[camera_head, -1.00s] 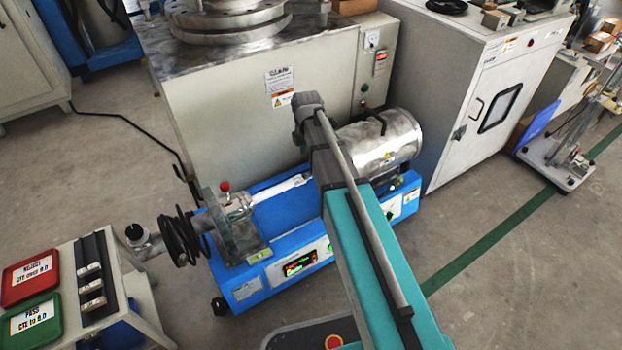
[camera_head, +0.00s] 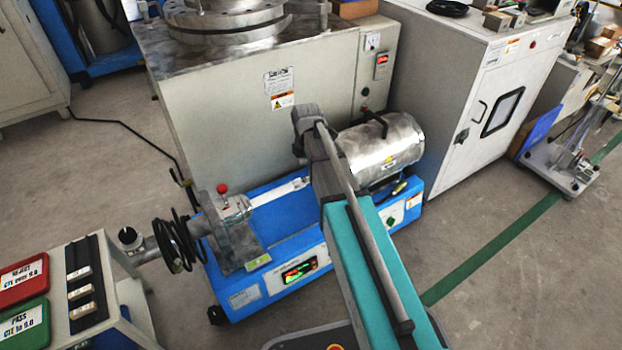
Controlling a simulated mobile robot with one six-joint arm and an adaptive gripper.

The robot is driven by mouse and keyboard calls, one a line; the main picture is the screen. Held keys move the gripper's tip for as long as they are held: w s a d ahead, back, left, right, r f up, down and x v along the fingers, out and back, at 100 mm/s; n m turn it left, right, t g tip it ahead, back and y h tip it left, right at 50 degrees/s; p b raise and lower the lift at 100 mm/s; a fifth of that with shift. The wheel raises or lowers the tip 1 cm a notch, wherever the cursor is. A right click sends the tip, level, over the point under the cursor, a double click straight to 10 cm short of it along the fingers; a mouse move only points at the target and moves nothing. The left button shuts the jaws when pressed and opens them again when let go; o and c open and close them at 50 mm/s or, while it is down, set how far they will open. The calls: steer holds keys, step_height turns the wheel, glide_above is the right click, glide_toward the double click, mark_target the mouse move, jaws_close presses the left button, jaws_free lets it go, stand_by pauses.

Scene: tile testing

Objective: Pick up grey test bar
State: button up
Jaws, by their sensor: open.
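A black rack (camera_head: 85,250) lies on the light stand at the lower left. Several small pale pieces with labels sit across it, including an upper one (camera_head: 79,274), a middle one (camera_head: 81,292) and a lower one (camera_head: 83,311). They are too small for me to tell which, if any, is the grey test bar. My teal and grey arm rises from the bottom right to the middle of the picture, over the blue-based machine. My gripper does not show; the far part of the arm is hidden, so its distance from the pieces cannot be told.
A red REJECT tray (camera_head: 22,281) and a green PASS tray (camera_head: 24,326) stand left of the rack. The blue-based machine (camera_head: 240,298) has a steel cylinder (camera_head: 383,150) and a coiled black cable (camera_head: 176,243). Large grey cabinets stand behind.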

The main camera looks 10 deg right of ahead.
mark_target(307, 178)
steer(key=shift+f, duration=0.15)
steer(key=shift+w+f+b, duration=0.2)
steer(key=shift+f+b, duration=2.3)
steer(key=shift+b, duration=0.1)
jaws_close()
